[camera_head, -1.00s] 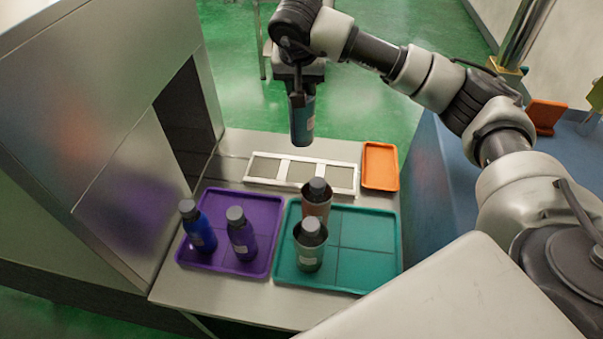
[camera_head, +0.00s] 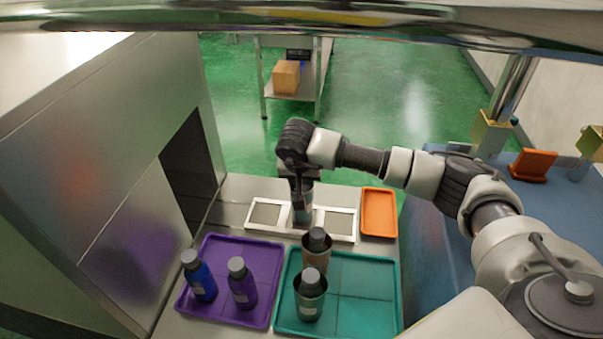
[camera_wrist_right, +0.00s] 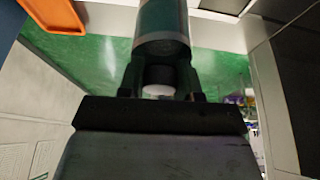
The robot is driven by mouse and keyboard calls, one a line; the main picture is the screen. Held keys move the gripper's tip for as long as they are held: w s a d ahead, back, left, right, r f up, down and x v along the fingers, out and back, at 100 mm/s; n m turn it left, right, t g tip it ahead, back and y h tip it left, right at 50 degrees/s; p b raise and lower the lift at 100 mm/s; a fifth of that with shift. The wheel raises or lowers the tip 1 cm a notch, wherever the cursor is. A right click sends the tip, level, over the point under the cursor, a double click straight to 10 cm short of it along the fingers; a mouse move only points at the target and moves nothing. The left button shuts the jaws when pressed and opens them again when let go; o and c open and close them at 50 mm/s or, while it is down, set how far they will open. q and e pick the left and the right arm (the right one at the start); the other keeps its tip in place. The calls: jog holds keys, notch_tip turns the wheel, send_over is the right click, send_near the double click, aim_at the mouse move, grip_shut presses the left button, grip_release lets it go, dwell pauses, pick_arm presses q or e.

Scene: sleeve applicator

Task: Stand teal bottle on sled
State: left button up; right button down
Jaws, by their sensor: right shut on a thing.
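The teal bottle (camera_head: 303,212) is upright in my right gripper (camera_head: 300,186), over the middle section of the sled. The sled (camera_head: 284,218) is a white frame with three grey sections at the back of the table. Whether the bottle's base touches the sled or hovers just above it, I cannot tell. In the right wrist view the fingers (camera_wrist_right: 163,85) are shut around the neck of the teal bottle (camera_wrist_right: 162,25). The sled's left and right sections look empty. My left gripper is out of view.
A purple tray (camera_head: 215,262) holds a blue and a purple bottle. A teal tray (camera_head: 370,290) holds two dark-capped bottles in cups, in front of the sled. An orange tray (camera_head: 379,212) lies right of the sled. A metal housing (camera_head: 110,180) with a dark opening stands left.

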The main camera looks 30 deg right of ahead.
jog(key=c, duration=0.7)
grip_release()
jog(key=shift+c, duration=0.2)
jog(key=shift+r, duration=0.15)
jog(key=b+v, duration=0.4)
jog(key=v, duration=0.8)
